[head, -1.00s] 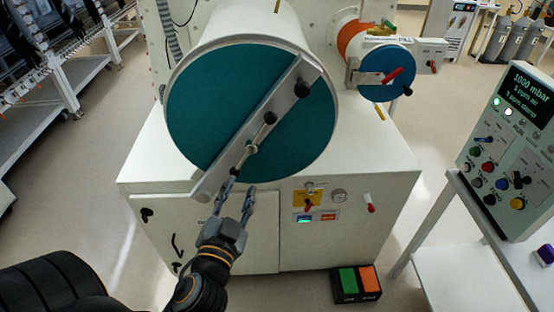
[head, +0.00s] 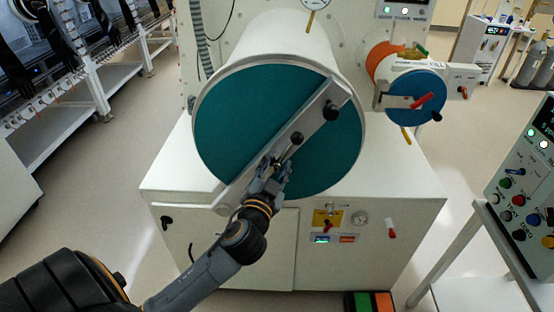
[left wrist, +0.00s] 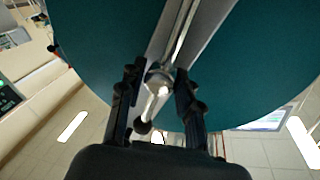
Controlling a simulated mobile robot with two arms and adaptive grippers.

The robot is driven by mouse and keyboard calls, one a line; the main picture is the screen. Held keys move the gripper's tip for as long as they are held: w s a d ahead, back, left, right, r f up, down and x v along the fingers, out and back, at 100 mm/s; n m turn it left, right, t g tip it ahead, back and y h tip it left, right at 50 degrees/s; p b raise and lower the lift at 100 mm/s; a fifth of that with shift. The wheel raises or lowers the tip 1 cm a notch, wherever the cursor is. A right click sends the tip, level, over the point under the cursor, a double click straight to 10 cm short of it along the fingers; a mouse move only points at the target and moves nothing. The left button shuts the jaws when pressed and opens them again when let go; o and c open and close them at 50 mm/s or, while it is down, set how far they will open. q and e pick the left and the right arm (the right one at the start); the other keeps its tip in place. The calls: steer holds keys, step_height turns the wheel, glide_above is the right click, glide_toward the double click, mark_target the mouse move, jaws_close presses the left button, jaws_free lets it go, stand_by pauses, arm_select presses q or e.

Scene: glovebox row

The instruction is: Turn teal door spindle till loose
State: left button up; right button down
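The teal door (head: 225,125) is a large round disc on the end of the white chamber. A grey bar (head: 311,113) crosses it diagonally. In the left wrist view, the spindle's metal hub and lever (left wrist: 158,84) lie between the two dark fingers (left wrist: 159,73). The fingers stand apart on either side; I see no clear grip. My right gripper is not in view.
A smaller chamber with a blue door (head: 414,98) and red handle is at the right. The white cabinet below carries a small panel (head: 333,238) and a red-tipped lever (head: 391,229). A control console (head: 525,185) stands at the right. A pedal box (head: 369,302) is on the floor.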

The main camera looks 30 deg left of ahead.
arm_select(q)
steer(key=shift+w, duration=0.25)
jaws_close()
steer(key=shift+w+a+f, duration=0.1)
